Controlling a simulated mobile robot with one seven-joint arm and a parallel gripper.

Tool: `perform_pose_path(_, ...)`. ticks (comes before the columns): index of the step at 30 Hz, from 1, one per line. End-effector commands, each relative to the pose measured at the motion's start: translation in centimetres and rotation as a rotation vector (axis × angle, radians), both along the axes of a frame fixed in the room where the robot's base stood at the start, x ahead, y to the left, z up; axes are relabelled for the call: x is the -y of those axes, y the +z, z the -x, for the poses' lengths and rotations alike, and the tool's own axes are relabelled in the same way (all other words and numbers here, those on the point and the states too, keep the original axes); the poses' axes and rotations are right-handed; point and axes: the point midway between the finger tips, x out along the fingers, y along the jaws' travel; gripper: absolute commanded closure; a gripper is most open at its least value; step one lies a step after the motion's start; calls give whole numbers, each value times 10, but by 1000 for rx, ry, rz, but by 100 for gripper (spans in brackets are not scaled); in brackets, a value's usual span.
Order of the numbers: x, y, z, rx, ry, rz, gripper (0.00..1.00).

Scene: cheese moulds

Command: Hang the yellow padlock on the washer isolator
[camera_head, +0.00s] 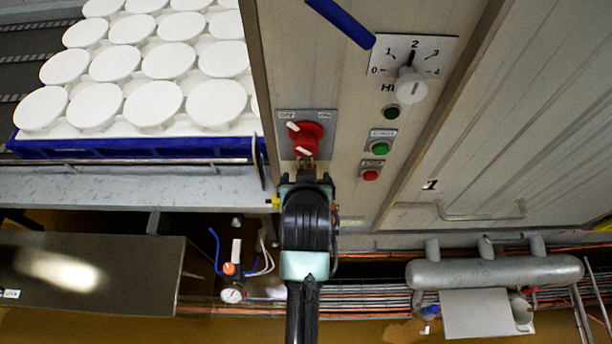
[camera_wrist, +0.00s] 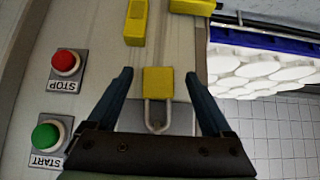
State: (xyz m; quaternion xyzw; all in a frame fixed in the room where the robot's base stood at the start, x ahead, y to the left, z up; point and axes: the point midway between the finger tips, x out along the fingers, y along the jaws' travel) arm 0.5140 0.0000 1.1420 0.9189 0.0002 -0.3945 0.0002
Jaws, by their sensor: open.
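The washer isolator (camera_head: 309,133) is a red rotary handle on a grey plate in the head view. My gripper (camera_head: 305,176) is just below it and is dark. In the wrist view my gripper (camera_wrist: 158,92) is open, its two fingers apart. The yellow padlock (camera_wrist: 158,81) is between the fingers, with a visible gap on each side. Its pale shackle (camera_wrist: 148,115) points toward my palm, over a grey plate. The isolator handle does not show in the wrist view. I cannot tell whether the shackle passes through the isolator.
Yellow pieces (camera_wrist: 136,23) show beyond the padlock in the wrist view. Green START (camera_wrist: 45,137) and red STOP (camera_wrist: 65,63) buttons are at left. In the head view, a selector knob (camera_head: 411,85) is right of the isolator, and white moulds in a blue crate (camera_head: 130,148) are left.

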Motion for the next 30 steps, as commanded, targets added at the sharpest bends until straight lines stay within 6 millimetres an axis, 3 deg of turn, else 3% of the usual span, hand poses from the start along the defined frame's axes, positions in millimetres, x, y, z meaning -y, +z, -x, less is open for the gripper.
perform_pose_path(10,-1,11,12,2,0,-1,16)
perform_pose_path(30,0,88,84,1,1,1,16)
